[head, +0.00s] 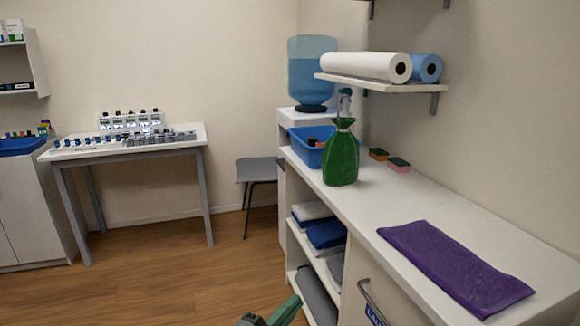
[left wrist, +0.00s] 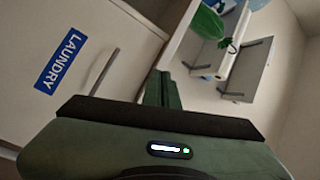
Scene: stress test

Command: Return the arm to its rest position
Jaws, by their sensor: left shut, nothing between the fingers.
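My left gripper (head: 268,318) shows at the bottom edge of the head view, low in front of the white counter, with only its tip in frame. In the left wrist view its dark green fingers (left wrist: 162,88) are together and hold nothing. They are beside the cabinet front with the blue LAUNDRY label (left wrist: 61,62). Most of the left arm is out of the head view. My right gripper is in neither view.
Open floor (head: 180,285) lies to the left.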

